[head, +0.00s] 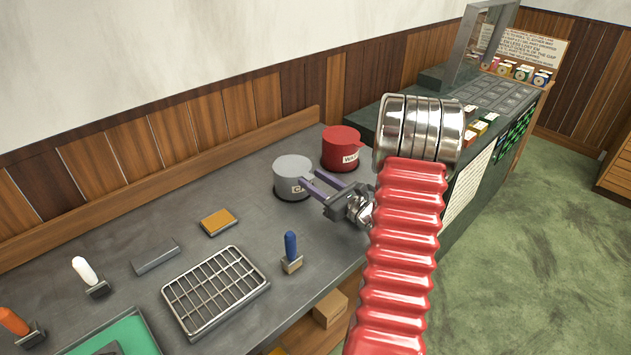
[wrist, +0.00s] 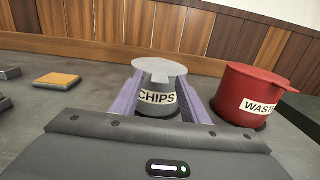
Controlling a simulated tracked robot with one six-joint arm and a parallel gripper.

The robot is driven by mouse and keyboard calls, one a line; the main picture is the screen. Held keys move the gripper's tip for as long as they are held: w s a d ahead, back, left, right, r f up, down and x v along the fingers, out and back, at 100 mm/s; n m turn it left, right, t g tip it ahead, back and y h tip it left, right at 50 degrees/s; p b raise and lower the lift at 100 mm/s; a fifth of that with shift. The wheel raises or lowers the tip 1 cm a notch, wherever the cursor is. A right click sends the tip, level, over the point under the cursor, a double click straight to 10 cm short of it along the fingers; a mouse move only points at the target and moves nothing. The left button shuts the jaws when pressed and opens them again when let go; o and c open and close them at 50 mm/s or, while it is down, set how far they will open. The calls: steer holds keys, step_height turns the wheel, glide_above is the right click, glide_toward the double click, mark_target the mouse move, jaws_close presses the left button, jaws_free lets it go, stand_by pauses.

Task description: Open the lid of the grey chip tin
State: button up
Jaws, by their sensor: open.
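The grey chip tin (head: 293,177) stands upright on the dark bench, left of the red tin, with its lid on. In the wrist view its light grey lid (wrist: 160,67) lies flat with a small tab at the front, above the CHIPS label (wrist: 157,98). My gripper (head: 309,179) is open, its two purple fingers pointing at the tin from the front right. In the wrist view the fingers stand on either side of the tin's body and lid tab. I cannot tell whether they touch it.
A red waste tin (head: 340,148) stands close to the right of the chip tin. A wooden wall ledge (head: 150,195) runs behind.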

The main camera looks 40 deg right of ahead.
steer(key=shift+w, duration=0.1)
steer(key=shift+c, duration=0.6)
jaws_close()
steer(key=shift+d, duration=0.15)
